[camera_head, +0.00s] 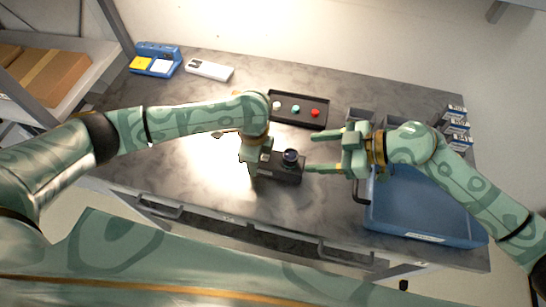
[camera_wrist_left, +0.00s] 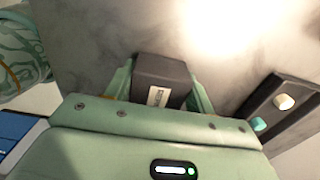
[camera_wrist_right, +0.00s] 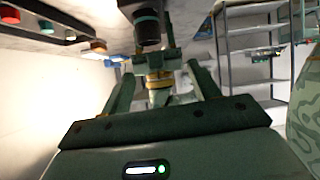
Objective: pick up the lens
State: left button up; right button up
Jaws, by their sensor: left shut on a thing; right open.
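The lens (camera_head: 290,156), a short dark cylinder, sits on a black box-shaped body (camera_head: 288,175) near the middle of the table. My left gripper (camera_head: 250,166) is shut on the left end of this body, and the body also shows between its fingers in the left wrist view (camera_wrist_left: 162,80). My right gripper (camera_head: 313,151) is open and empty just right of the lens, fingers pointing at it. In the right wrist view the lens (camera_wrist_right: 148,28) is ahead of the open fingers, apart from them. Whether the body touches the table is unclear.
A black tray (camera_head: 322,122) with coloured round pieces lies behind the lens. A blue bin (camera_head: 415,236) stands at the right, below my right arm. A blue holder (camera_head: 172,52) and a white device (camera_head: 210,70) are at the back left. Bare tabletop lies left of my left gripper.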

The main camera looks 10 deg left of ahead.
jog(key=s+a+r+t+y, duration=0.2)
jog(key=s+a+r+y, duration=0.1)
jog(key=a+r+y, duration=0.15)
jog(key=m+t+h, duration=0.9)
jog(key=m, duration=0.3)
send_near(293, 163)
jog(key=a, duration=0.1)
jog(key=x, duration=0.6)
jog(key=shift+w+a, duration=0.1)
jog(key=shift+w, duration=0.3)
jog(key=x, duration=0.5)
jog(key=shift+w+d+f, duration=0.1)
jog(key=shift+d+f, duration=0.2)
jog(key=c, duration=1.1)
